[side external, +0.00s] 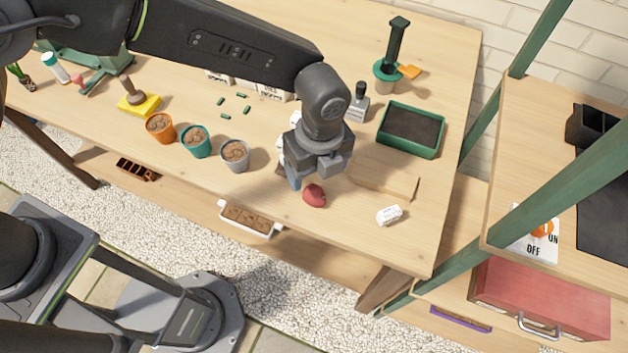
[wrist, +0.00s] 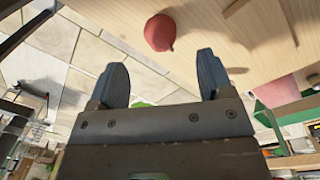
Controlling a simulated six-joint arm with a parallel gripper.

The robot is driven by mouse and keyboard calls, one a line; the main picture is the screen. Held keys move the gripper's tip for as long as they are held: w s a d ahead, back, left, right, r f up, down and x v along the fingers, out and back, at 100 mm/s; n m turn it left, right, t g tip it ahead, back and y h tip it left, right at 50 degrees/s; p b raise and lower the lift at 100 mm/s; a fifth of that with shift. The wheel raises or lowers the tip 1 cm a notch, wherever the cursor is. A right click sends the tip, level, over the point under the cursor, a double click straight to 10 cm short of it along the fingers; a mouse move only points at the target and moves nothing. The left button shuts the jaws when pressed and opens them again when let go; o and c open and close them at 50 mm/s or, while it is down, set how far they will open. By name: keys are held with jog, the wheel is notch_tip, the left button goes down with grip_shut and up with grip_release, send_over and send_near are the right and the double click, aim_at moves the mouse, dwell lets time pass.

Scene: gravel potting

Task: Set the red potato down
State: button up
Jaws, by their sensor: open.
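The red potato (side external: 314,195) rests on the wooden table (side external: 440,90) near its front edge. It also shows in the wrist view (wrist: 160,32), just beyond and between my fingertips, with a visible gap to them. My gripper (side external: 297,180) is just beside the potato, to its upper left in the side external view. In the wrist view its two fingers (wrist: 160,78) are spread apart with nothing between them. The gripper body hides part of the table behind it.
Three pots, orange (side external: 160,127), teal (side external: 196,142) and grey (side external: 235,155), stand to the left. A green tray of dark soil (side external: 411,150) lies at the right. A white object (side external: 389,214) lies right of the potato. A white bin (side external: 249,231) hangs below the front edge.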

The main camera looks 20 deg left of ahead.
aim_at(315, 186)
notch_tip(315, 186, up, 4)
jog(key=shift+w+d+r, duration=0.1)
jog(key=shift+r, duration=0.05)
jog(key=s+a+r+n+t+h, duration=0.1)
jog(key=a+r+n+t, duration=0.2)
jog(key=a+r+n, duration=1.2)
jog(key=s+a+r+n+t, duration=0.1)
jog(key=s+a+n, duration=0.4)
jog(key=a, duration=0.3)
jog(key=s+a+r+n+t, duration=0.1)
jog(key=s+a+n+t, duration=0.1)
jog(key=s+a+n, duration=0.4)
jog(key=s+a, duration=0.1)
jog(key=a, duration=0.2)
jog(key=shift+s+a+y, duration=0.15)
jog(key=shift+s+y, duration=0.15)
jog(key=shift+s, duration=0.05)
